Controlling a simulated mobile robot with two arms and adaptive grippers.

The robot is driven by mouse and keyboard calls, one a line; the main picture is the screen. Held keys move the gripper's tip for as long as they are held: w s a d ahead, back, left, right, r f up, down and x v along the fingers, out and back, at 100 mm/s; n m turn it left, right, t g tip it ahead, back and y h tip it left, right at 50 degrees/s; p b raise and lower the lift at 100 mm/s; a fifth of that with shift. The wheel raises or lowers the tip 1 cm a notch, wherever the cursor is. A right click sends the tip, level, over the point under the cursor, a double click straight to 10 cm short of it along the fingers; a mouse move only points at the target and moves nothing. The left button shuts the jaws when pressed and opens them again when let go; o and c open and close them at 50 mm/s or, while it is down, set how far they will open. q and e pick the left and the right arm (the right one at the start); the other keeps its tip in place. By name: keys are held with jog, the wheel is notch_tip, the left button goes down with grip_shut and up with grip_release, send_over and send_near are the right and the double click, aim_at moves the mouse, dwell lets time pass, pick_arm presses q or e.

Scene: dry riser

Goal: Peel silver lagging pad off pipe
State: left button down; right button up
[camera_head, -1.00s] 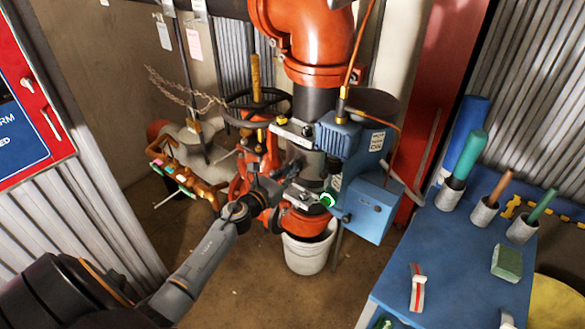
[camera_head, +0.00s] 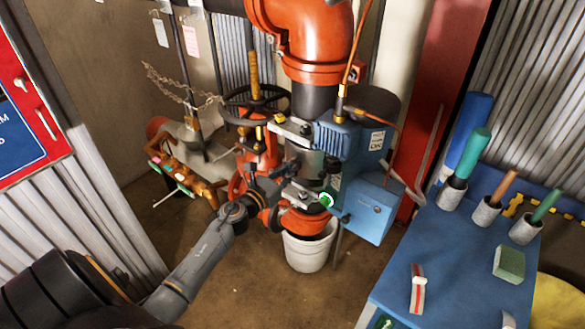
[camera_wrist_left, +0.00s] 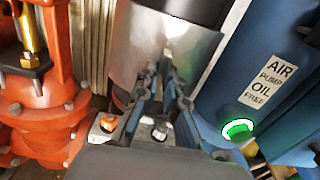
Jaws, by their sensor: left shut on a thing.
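The silver lagging pad (camera_wrist_left: 185,50) is wrapped around the dark pipe in the left wrist view, shiny and slightly creased. It also shows as a small silver patch in the head view (camera_head: 312,164), between the upper and lower clamps. My left gripper (camera_wrist_left: 158,72) is shut on the pad at its lower front part. In the head view my left gripper (camera_head: 291,168) reaches in from the left at the pad. The fingers hide part of the pad's lower edge. The pad appears to still lie against the pipe. My right gripper is out of view.
A blue pump (camera_head: 338,137) stands right of the pipe, and an orange valve with a black handwheel (camera_head: 257,101) left of it. A white bucket (camera_head: 308,251) is below. The blue workbench (camera_head: 455,265) at right holds brushes and a green sponge (camera_head: 509,263).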

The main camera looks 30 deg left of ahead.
pick_arm(q)
jog(key=s, duration=0.9)
jog(key=shift+s+a+b, duration=0.2)
jog(key=shift+a+b, duration=0.15)
jog(key=shift+b, duration=0.1)
dwell(0.6)
